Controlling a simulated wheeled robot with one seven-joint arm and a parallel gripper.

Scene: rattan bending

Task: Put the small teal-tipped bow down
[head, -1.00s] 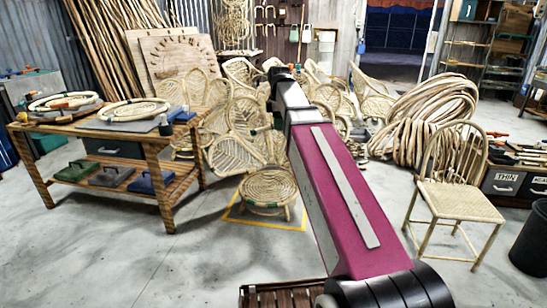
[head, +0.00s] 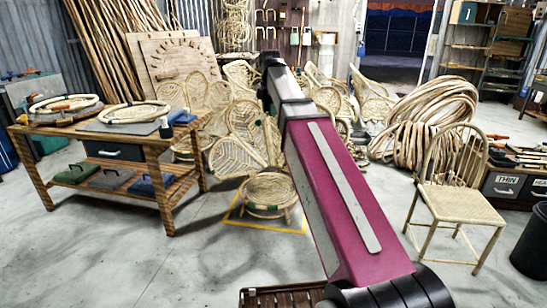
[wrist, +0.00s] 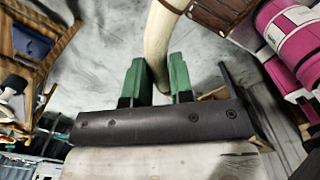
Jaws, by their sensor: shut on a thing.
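My gripper shows in the wrist view with its two green fingers (wrist: 158,82) closed around a pale, curved rattan piece, the bow (wrist: 157,45). The bow rises from between the fingers and bends toward the top of that view. Its teal tip cannot be made out, and the part past the fingers is hidden. In the head view my magenta arm reaches forward and hides the gripper and the bow.
A low round rattan stool (head: 268,192) stands inside a yellow floor outline (head: 262,226). A wooden workbench (head: 155,150) with rattan rings is at left. A rattan chair (head: 458,200) is at right, before coiled rattan (head: 425,125). The grey floor (head: 120,265) at front left is clear.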

